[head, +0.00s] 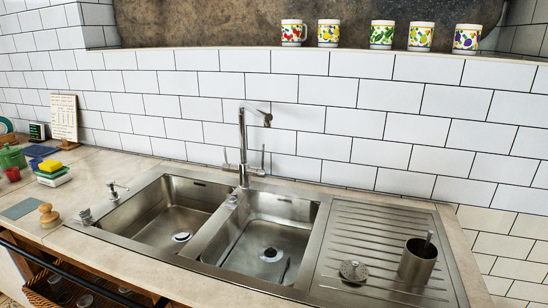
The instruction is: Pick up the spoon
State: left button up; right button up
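A thin grey handle (428,240) sticks up out of a metal cup (416,266) on the ribbed drainboard at the right of the sink. It leans slightly and its lower part is hidden inside the cup, so I cannot tell whether it is the spoon. No other spoon shows clearly. Neither of my grippers is in the head view.
A steel double sink (212,236) with a tall faucet (243,150) stands left of the drainboard (370,235). A round metal strainer (353,271) lies left of the cup. Sponges (52,170) and a wooden brush (48,214) are at the left. Several mugs (328,33) line the ledge.

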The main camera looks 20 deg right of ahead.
aim_at(430, 234)
jog(key=z, duration=1.5)
